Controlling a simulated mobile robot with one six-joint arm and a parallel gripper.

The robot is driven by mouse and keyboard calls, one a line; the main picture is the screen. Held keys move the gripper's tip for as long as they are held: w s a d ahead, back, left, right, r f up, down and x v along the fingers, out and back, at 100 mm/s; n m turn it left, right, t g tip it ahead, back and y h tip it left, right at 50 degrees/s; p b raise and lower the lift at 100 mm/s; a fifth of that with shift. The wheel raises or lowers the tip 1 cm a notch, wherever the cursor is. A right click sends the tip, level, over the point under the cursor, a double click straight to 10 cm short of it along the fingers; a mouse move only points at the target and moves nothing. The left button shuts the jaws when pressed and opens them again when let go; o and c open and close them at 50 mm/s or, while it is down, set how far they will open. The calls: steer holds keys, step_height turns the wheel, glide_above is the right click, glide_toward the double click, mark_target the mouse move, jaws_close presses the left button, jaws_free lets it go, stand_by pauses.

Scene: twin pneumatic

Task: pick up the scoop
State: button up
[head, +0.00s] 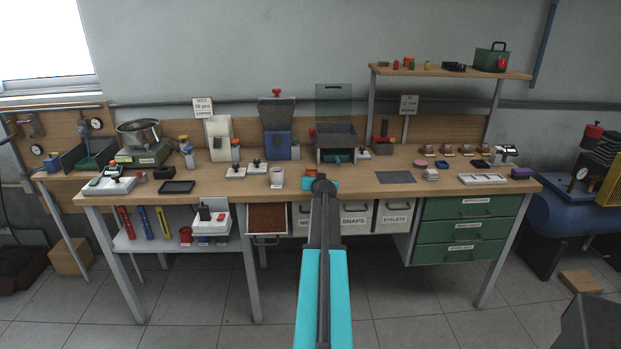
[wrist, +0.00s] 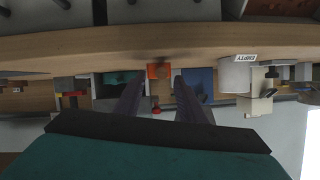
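I cannot make out a scoop with certainty in either view. A green piece (head: 88,163) lies in a dark open-fronted tray (head: 72,157) at the bench's left end, but its shape is too small to tell. A metal bowl (head: 138,133) sits on a green scale, its contents unclear. My gripper (wrist: 158,77) shows in the wrist view with its two dark fingers apart and nothing held between them. An orange block shows beyond the fingertips. In the head view my arm reaches toward the bench's front middle, and the fingers are hidden.
The wooden bench (head: 340,186) is crowded with fixtures. A white cup (head: 277,176) stands near its front edge, left of my arm. Bins labelled SNAPS (head: 355,219) and EYELETS hang under the edge. A raised shelf (head: 450,71) stands at right. The floor in front is clear.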

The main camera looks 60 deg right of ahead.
steer(key=shift+p+x, duration=0.4)
steer(key=shift+x, duration=1.25)
steer(key=shift+f, duration=0.1)
jaws_close()
